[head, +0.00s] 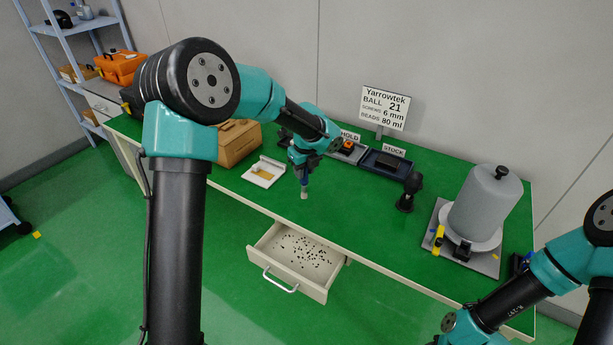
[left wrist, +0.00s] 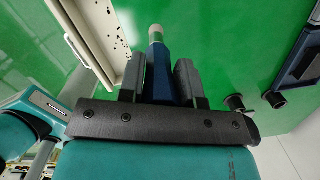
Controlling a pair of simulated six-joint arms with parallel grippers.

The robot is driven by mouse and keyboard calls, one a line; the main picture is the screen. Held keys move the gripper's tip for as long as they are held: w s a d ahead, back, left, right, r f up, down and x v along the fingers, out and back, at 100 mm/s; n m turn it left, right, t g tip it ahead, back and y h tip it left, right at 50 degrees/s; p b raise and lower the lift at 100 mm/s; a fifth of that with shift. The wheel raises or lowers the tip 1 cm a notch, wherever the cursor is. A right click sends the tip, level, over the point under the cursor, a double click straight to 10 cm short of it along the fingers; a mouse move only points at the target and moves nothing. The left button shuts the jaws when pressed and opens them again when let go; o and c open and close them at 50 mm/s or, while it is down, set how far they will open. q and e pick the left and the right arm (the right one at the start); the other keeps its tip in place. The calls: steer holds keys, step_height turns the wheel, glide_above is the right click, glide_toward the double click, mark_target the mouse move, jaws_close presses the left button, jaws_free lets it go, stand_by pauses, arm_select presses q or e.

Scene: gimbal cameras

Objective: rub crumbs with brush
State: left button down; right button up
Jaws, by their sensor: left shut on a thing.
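My left gripper (head: 301,162) hangs over the green table, shut on a blue brush (head: 304,183) with a pale tip that points down. In the left wrist view the brush (left wrist: 158,62) sits between the two grey fingers (left wrist: 160,84). Dark crumbs (head: 305,250) lie scattered in the open drawer (head: 271,272), below and in front of the table edge. The brush is above the table, behind the drawer; whether its tip touches the top is unclear. Part of the drawer (left wrist: 82,45) shows in the left wrist view. My right arm is at the lower right; its gripper's fingers are not visible.
The green table (head: 345,215) holds a cardboard box (head: 238,142), a white tray (head: 264,172), HOLD and STOCK trays (head: 376,166), a black stand (head: 409,190) and a large grey cylinder (head: 483,205) on a plate. A sign (head: 385,107) stands behind. The table front near the drawer is clear.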

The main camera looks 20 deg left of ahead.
arm_select(q)
steer(key=shift+r, duration=1.2)
steer(key=s+d, duration=0.6)
steer(key=d, duration=0.5)
steer(key=shift+d, duration=0.15)
steer(key=shift+w+f, duration=0.1)
